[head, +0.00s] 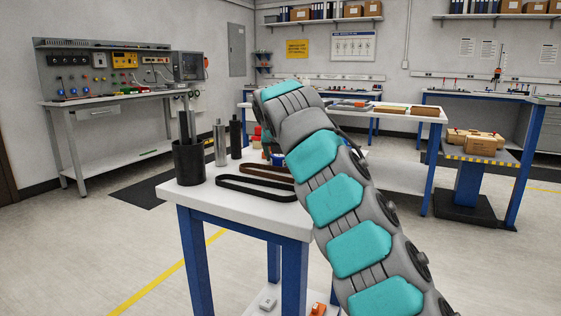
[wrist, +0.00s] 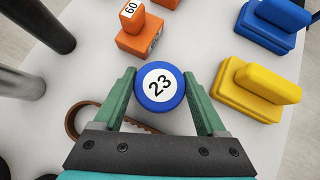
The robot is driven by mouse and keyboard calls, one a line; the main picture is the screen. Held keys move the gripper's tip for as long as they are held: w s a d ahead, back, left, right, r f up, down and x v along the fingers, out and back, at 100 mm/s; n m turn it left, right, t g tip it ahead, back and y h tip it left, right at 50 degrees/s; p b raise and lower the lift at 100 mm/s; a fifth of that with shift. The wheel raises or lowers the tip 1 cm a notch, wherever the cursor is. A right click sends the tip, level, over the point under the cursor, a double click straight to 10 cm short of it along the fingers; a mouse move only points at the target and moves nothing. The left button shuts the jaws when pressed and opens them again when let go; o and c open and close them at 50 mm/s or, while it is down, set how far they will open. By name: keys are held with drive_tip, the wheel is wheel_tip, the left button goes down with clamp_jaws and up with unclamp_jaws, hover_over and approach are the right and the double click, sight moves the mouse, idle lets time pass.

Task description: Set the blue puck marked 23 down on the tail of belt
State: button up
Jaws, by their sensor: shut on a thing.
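The round blue puck (wrist: 159,104) has a white top marked 23. In the wrist view it sits between the green fingers of my gripper (wrist: 159,88), which is shut on it over the white tabletop. Whether it touches the tabletop is unclear. In the head view my arm hides most of the gripper and the puck. No conveyor belt tail can be made out; a black belt loop (head: 240,184) and a brown belt loop (head: 262,173) lie on the white table (head: 215,204). Part of the brown loop (wrist: 72,118) shows left of the gripper in the wrist view.
An orange block (wrist: 138,42) carries a piece marked 60. Blue (wrist: 268,25) and yellow (wrist: 250,90) blocks stand right of it. A black cup (head: 188,163) and metal cylinder (head: 220,145) stand at the table's left. A cart with cartons (head: 480,145) is at right.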

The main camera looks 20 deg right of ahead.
drive_tip(key=c, duration=0.3)
drive_tip(key=shift+r, duration=0.1)
drive_tip(key=shift+c, duration=0.2)
wheel_tip(320, 180, up, 8)
drive_tip(key=p, duration=0.4)
drive_tip(key=shift+a, duration=0.15)
drive_tip(key=shift+r, duration=0.85)
